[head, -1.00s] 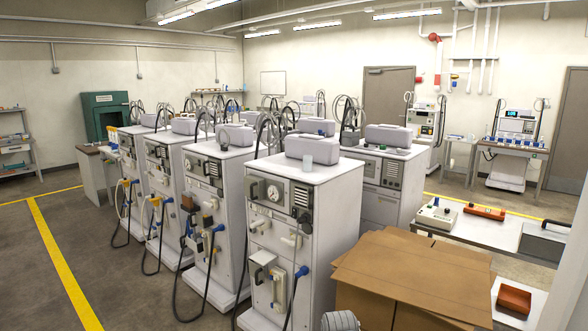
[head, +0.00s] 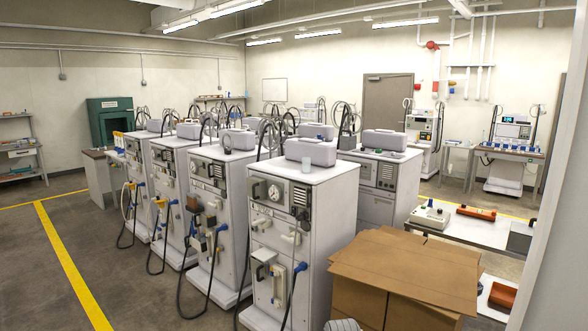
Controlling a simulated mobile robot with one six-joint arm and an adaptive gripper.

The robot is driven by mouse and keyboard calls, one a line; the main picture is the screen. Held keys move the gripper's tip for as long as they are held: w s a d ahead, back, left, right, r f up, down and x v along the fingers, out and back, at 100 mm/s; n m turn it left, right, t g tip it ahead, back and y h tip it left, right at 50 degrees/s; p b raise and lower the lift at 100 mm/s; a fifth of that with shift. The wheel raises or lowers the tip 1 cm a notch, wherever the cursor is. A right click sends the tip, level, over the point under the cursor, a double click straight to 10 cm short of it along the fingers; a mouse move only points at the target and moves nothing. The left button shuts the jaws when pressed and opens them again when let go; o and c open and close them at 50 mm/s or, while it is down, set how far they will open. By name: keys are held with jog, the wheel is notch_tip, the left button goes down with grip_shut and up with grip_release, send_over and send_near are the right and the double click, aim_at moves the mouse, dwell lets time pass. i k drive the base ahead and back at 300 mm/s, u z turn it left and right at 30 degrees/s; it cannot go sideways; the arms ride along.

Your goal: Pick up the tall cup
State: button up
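A small pale, translucent cup-like thing (head: 306,164) stands on the top front of the nearest white dialysis machine (head: 335,173), just in front of a grey-white case (head: 311,151). It is too small to tell whether it is the tall cup; no other cup shows clearly.
Open cardboard boxes (head: 405,272) stand right of the nearest machine. A row of similar machines (head: 212,160) with hanging hoses extends left. A table (head: 470,228) with equipment stands at right. A pale vertical surface (head: 556,245) fills the right edge. Open floor (head: 35,275) lies at left.

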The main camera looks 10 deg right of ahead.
aim_at(306, 165)
jog(key=z, duration=0.15)
jog(key=i, duration=0.95)
jog(key=u, duration=0.1)
jog(key=k, duration=0.7)
jog(key=u, duration=0.55)
jog(key=i, duration=1.3)
jog(key=u, duration=0.25)
